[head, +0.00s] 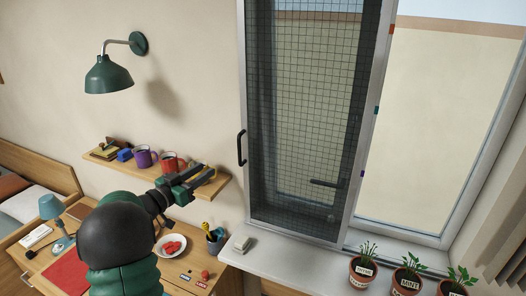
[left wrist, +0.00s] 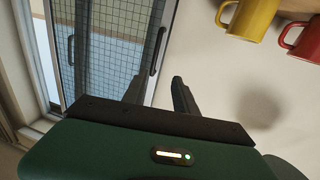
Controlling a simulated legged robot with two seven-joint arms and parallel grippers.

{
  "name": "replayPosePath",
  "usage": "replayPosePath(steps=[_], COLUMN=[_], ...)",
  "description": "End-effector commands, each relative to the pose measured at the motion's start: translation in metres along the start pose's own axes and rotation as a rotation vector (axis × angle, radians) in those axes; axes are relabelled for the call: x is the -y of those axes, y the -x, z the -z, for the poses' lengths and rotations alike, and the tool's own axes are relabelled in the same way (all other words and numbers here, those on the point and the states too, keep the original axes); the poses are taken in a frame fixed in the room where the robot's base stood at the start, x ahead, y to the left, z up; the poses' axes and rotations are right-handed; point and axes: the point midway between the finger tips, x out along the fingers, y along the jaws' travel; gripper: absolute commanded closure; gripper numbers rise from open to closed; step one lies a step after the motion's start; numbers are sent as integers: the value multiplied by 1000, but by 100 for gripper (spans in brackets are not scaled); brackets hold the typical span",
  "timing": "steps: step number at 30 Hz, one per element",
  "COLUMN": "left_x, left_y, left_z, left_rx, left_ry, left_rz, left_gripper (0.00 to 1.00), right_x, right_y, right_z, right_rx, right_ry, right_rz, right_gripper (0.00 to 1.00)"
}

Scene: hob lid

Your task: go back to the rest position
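My left gripper (head: 195,180) is raised in front of the wall shelf (head: 105,155) in the head view, at the shelf's right end. In the left wrist view its two dark fingers (left wrist: 158,88) stand apart with nothing between them, so it is open and empty. My right gripper is in neither view. The sliding insect screen (head: 300,120) covers the left part of the window. Its dark handle (head: 241,147) is on the left edge, and the screen (left wrist: 108,45) also shows in the left wrist view.
A purple mug (head: 144,158) and a red mug (head: 172,161) stand on the shelf close to my gripper. Below are a plate (head: 158,252) with red pieces and a pen cup (head: 215,243). Potted herbs (head: 362,272) stand right. A green lamp (head: 108,77) hangs above.

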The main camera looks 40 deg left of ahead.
Motion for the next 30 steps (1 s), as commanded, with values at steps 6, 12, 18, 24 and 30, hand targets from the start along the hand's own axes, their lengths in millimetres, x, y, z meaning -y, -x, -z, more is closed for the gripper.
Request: replayPosePath(steps=[6, 12, 18, 24, 30], left_x=[-33, -163, -290, -372, -391], left_y=[-38, -56, 27, 129, 163], left_z=[-21, -128, -227, -278, -288], left_rx=[57, 446, 897, 1240, 1344], left_ry=[-6, 17, 0, -48, -63], left_rz=[83, 213, 127, -22, -75], left_gripper=[66, 66, 66, 66, 66], right_x=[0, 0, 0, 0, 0], right_y=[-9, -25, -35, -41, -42], right_z=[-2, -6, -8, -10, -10], right_rx=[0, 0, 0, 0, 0], right_ry=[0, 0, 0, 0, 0], right_rz=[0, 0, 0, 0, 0], right_gripper=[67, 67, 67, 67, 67])
